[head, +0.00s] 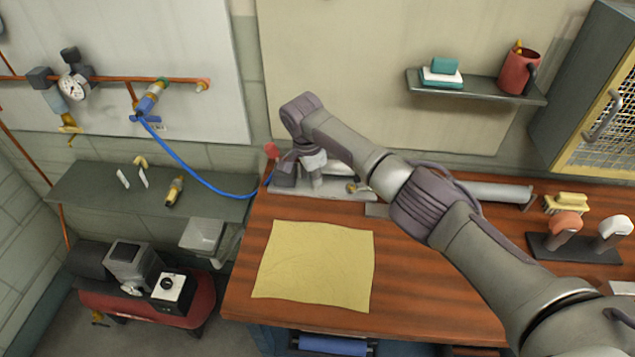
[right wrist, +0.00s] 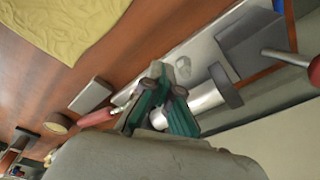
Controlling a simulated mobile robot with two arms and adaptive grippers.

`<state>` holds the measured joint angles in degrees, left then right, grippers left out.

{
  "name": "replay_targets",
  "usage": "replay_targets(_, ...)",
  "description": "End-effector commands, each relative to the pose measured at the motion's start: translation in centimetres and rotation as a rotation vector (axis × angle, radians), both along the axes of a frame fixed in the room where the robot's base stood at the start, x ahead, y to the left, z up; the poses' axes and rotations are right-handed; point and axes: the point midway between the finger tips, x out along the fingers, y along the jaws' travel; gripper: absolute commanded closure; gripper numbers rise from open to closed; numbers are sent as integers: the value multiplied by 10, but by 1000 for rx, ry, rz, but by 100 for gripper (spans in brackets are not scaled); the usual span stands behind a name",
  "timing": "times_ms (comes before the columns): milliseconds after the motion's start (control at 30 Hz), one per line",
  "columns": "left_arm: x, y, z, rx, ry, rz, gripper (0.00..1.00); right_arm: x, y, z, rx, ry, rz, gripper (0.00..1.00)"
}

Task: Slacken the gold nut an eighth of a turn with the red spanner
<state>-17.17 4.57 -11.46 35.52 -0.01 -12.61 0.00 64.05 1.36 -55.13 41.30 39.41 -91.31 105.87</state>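My right gripper (head: 312,178) is low over the grey metal fixture (head: 335,192) at the bench's back left. In the right wrist view its green fingers (right wrist: 163,108) are close together beside a silver cylinder (right wrist: 207,98); whether anything is between them is unclear. A red handle (right wrist: 97,117) with a metal end lies next to the fingers, possibly the red spanner; the arm hides it in the head view. A small brass-coloured piece (head: 352,187) shows right of the gripper; I cannot tell if it is the gold nut. My left gripper is not in view.
A yellow cloth (head: 315,265) lies flat on the wooden bench. A red knob (head: 271,150) stands left of my gripper, with a blue hose (head: 195,175) nearby. A brush (head: 566,203) and a tool stand (head: 575,248) are at the right. The bench's front middle is clear.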

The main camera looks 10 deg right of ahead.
Motion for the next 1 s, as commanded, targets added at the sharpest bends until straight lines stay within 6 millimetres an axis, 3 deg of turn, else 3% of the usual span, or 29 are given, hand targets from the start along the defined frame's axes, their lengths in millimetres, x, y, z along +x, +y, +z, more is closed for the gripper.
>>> replay_targets(1000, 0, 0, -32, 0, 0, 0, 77, 14, 9, -1, 0, 0, -142, 100)
